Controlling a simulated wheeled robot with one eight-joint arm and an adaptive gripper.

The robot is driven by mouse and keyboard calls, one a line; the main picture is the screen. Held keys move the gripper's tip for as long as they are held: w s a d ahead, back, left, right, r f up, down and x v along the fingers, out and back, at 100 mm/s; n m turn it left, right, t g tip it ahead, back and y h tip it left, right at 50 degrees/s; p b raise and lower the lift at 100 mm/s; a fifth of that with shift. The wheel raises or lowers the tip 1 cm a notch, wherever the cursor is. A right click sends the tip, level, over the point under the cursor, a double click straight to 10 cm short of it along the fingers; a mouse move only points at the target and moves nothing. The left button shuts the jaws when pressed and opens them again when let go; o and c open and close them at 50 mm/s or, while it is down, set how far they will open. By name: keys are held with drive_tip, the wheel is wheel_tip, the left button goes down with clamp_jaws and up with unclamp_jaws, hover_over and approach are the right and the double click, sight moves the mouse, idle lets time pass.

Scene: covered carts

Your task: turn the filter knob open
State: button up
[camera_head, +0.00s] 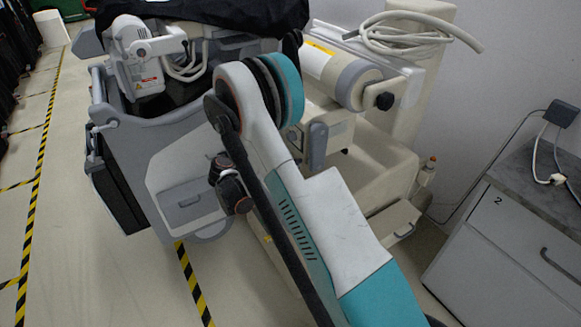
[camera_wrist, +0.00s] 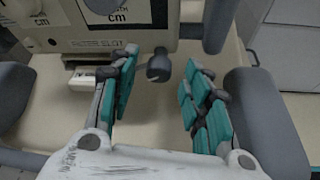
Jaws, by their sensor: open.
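A dark grey knob (camera_wrist: 159,65) sticks out at the lower right of a beige panel (camera_wrist: 90,35) in the wrist view. The panel carries a blurred label that seems to read "filter slot". My gripper (camera_wrist: 158,77) is open, with its teal-padded fingers on either side of the knob in the picture. The knob lies between the fingertips, and I cannot tell whether either finger touches it. In the head view my arm covers part of the beige cart (camera_head: 375,160), and I cannot make out my gripper or this knob there.
A grey cart with a black cover (camera_head: 205,12) stands at the left. A grey cabinet (camera_head: 500,255) is at the right.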

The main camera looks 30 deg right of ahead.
drive_tip(key=shift+x, duration=1.05)
clamp_jaws()
drive_tip(key=shift+w+f+n+g+h+b, duration=0.1)
drive_tip(key=shift+w+n+g+h+b, duration=0.2)
drive_tip(key=shift+n+g+b, duration=1.15)
drive_tip(key=shift+w+f+n+g+h+b, duration=0.1)
drive_tip(key=shift+n+g+h+b, duration=0.5)
drive_tip(key=shift+n, duration=1.7)
drive_tip(key=shift+w+n+g+h+b, duration=0.15)
drive_tip(key=shift+n+g+b, duration=0.55)
drive_tip(key=shift+n+g, duration=0.9)
drive_tip(key=shift+n, duration=0.35)
